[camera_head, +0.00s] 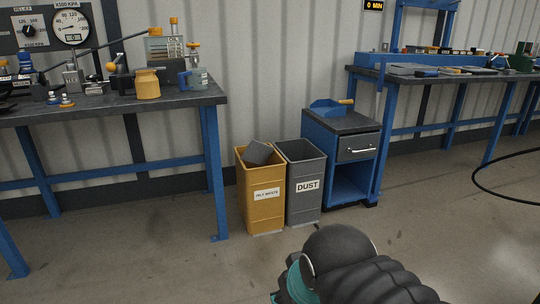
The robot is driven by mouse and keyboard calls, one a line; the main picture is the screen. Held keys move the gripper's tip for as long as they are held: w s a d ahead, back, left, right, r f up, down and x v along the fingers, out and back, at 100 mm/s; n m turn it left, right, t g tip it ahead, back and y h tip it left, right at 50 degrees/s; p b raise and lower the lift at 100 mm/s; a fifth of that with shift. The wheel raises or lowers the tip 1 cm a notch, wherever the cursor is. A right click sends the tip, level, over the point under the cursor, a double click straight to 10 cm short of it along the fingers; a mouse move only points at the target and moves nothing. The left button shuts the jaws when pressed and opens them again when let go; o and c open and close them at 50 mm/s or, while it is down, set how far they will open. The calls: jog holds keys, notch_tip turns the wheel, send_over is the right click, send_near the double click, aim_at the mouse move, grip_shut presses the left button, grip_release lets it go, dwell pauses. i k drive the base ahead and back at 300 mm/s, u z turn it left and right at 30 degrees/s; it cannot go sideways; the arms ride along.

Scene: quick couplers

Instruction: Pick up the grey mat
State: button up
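A flat dark grey piece (258,152) sticks up tilted out of the yellow waste bin (262,215); it may be the grey mat, but I cannot tell. Its lower part is hidden inside the bin. A flat grey item (412,69) also lies on the right-hand bench, too small to identify. Part of my arm, dark with a ribbed sleeve and a teal band, fills the bottom centre, apart from the bins. My gripper's fingers do not show.
A grey DUST bin (304,205) stands right of the yellow bin, beside a blue drawer cabinet (345,170). The left bench (100,108) holds several tools and cans. A black hose (474,182) lies on the right floor. The floor before the bins is clear.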

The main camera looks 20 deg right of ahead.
aim_at(258, 153)
jog(key=z, duration=0.8)
jog(key=i, duration=1.1)
jog(key=z, duration=0.6)
jog(key=i, duration=1.2)
jog(key=u, duration=1.15)
jog(key=i, duration=0.9)
jog(key=u, duration=0.85)
